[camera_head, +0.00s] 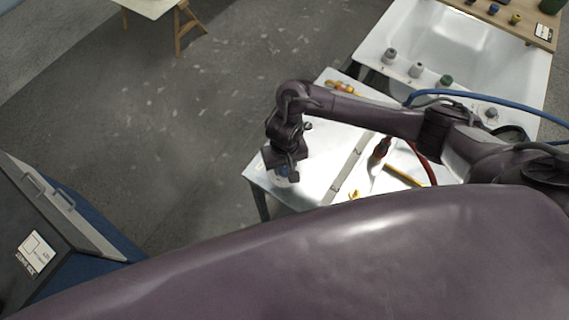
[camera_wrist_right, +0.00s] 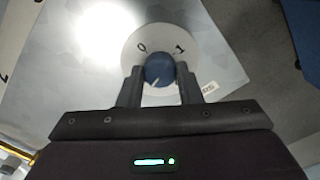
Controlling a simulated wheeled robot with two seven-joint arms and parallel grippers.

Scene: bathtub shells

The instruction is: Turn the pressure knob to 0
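The pressure knob (camera_wrist_right: 159,69) is a round blue knob on a pale grey dial disc (camera_wrist_right: 133,50). A white mark on the knob points toward the lower left in the wrist view. My right gripper (camera_wrist_right: 160,75) has one finger on each side of the knob, very near its edges; I cannot tell whether both touch. In the head view my right gripper (camera_head: 285,168) points down at the near left end of a white table, with a bit of blue under it. My left gripper is not in view.
The white table (camera_head: 319,183) also holds a red-handled tool (camera_head: 380,150) and a yellow tool (camera_head: 404,176). A bathtub (camera_head: 462,48) with several small knobs on its rim stands behind at right. A dark cabinet (camera_head: 60,240) is at left. The floor between is clear.

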